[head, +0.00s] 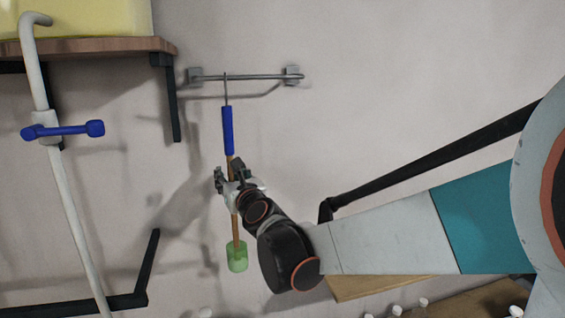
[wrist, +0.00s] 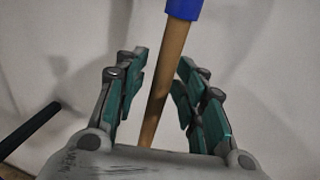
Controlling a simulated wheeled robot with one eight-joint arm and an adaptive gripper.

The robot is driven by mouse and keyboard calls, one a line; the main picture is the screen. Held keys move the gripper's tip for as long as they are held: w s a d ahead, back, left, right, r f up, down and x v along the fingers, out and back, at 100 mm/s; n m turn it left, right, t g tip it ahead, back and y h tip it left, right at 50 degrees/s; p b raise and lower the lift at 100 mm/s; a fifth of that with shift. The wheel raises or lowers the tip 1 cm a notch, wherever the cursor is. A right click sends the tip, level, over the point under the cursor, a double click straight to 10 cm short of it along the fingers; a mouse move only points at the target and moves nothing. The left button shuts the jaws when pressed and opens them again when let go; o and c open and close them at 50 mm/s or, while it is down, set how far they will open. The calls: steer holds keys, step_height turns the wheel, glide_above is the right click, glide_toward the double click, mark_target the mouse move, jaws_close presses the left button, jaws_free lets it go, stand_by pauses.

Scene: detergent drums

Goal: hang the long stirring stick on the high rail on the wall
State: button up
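The long stirring stick (head: 228,130) hangs upright against the wall, with a thin metal hook at its top, a blue grip, a wooden shaft and a green lower end. Its hook reaches the high rail (head: 245,77) and appears to be over the bar. My gripper (head: 228,179) is at the wooden shaft just below the blue grip. In the wrist view the shaft (wrist: 165,80) passes between the fingers of my gripper (wrist: 158,88). The fingers are apart, with a clear gap on the left; whether the right finger touches the shaft is hard to tell.
A wooden shelf (head: 90,47) with a yellow container (head: 90,17) is at upper left. A pale pipe (head: 70,205) with a blue handle (head: 62,130) runs down the left side. A wooden surface (head: 465,305) with several white knobs lies at lower right. Wall right of the rail is bare.

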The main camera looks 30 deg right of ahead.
steer(key=shift+s, duration=0.2)
steer(key=s, duration=1.1)
steer(key=s+a+f+n+g+y+b, duration=0.2)
steer(key=s+a+f+n+g+b, duration=0.15)
steer(key=f+n+b, duration=0.8)
steer(key=s+a+f+n+g+y+b, duration=0.15)
steer(key=s+f+n+b, duration=0.5)
steer(key=f, duration=0.85)
steer(key=s+d+f+n+g+h+b, duration=0.1)
steer(key=s+f+n+g+b, duration=0.1)
steer(key=f+n+b, duration=0.3)
steer(key=s+d+f+n+g+h+b, duration=0.1)
steer(key=s+f+n+b, duration=0.4)
steer(key=f, duration=0.6)
steer(key=s+d+f+n+g+h+b, duration=0.1)
steer(key=s+d+f+n+g+b, duration=0.2)
steer(key=f+n+b, duration=0.3)
step_height(320, 180, down, 3)
steer(key=shift+s+r+n+b, duration=0.2)
steer(key=shift+s+n+b, duration=0.1)
steer(key=shift+s+n, duration=0.6)
steer(key=shift+w+h, duration=0.15)
steer(key=shift+h, duration=0.1)
